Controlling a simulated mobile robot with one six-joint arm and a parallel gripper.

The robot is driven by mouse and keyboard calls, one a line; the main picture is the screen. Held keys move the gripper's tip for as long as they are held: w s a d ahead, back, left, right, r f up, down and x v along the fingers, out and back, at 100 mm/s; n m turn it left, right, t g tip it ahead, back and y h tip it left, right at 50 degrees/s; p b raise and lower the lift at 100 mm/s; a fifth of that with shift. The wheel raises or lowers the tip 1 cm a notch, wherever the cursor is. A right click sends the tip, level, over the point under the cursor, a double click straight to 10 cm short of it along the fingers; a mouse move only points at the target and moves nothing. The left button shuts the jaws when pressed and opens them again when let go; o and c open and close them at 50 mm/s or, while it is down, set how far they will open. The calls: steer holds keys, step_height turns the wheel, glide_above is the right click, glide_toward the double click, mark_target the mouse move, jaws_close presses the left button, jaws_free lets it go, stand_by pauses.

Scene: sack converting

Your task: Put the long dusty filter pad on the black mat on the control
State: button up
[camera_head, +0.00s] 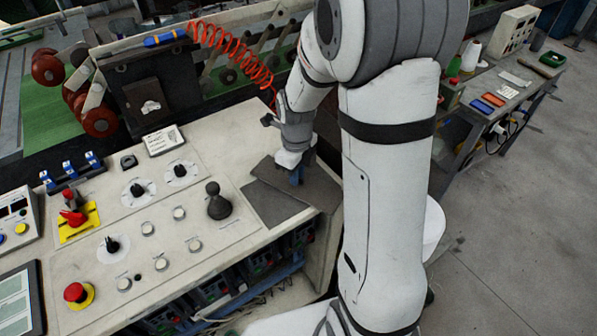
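A dark grey mat (268,207) lies flat on the right end of the control desk (225,240). A second flat, dark, slightly brownish piece (318,192) lies at an angle over or against its right side. It may be the filter pad, but I cannot tell for sure. My gripper (297,176) points down right at this piece, with a bit of blue at its tip. The fingers are too small and hidden to show whether they are open, or whether they touch or hold the piece.
A black knobbed joystick (218,203) stands just left of the mat. A coiled red hose (235,50) hangs behind. A side bench (500,100) stands at right, beyond open floor.

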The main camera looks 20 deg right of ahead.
steer(key=shift+o, duration=1.3)
steer(key=shift+r, duration=0.15)
step_height(320, 180, up, 11)
steer(key=s+r+n+t, duration=0.3)
steer(key=s+n, duration=1.3)
steer(key=n, duration=1.1)
steer(key=shift+s+a+r+n+b, duration=0.15)
steer(key=shift+a+r+n+b, duration=0.15)
steer(key=shift+r+n+b, duration=0.15)
